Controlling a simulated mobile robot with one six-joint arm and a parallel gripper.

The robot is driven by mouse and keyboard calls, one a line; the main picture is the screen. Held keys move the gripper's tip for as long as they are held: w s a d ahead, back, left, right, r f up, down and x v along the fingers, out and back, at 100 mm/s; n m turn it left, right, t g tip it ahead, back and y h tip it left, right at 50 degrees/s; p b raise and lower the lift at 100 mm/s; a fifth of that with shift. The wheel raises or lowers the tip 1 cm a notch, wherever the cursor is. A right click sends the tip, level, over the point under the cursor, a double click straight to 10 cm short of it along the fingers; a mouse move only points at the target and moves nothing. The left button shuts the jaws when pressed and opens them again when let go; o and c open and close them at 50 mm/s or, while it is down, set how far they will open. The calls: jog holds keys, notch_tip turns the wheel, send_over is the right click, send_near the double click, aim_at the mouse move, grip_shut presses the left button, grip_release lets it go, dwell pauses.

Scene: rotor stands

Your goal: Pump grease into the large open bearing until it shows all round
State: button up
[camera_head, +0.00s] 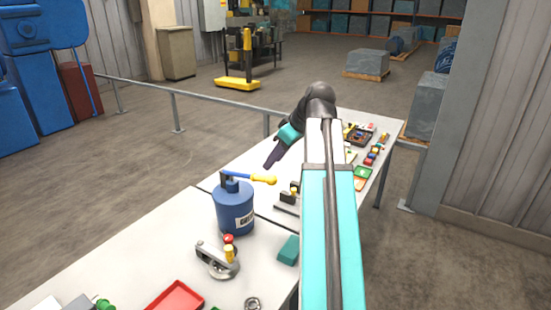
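A blue grease canister (235,215) with a yellow-tipped lever (264,180) stands upright on the white table, left of my arm. My gripper (269,164), dark and pointing down to the left, is beyond the canister and apart from it. I cannot tell whether its fingers are open or shut. A grey metal fixture (218,265) with a round part and red and yellow knobs sits in front of the canister. A small metal ring (252,303), like a bearing, lies at the bottom edge. I cannot tell which one is the large open bearing.
A red tray (176,297) and a teal block (289,249) lie on the near table (170,242). Small dark parts (288,199) sit right of the canister. Trays and coloured parts (363,150) crowd the far end. A grey railing (176,110) runs behind. My arm hides part of the table.

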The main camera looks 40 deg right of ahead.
aim_at(261, 177)
jog(key=shift+b+x, duration=1.2)
jog(key=shift+x, duration=0.8)
jog(key=shift+b+x, duration=1.45)
jog(key=shift+x, duration=1.9)
jog(key=shift+d, duration=0.1)
jog(key=c, duration=0.8)
jog(key=shift+f, duration=0.1)
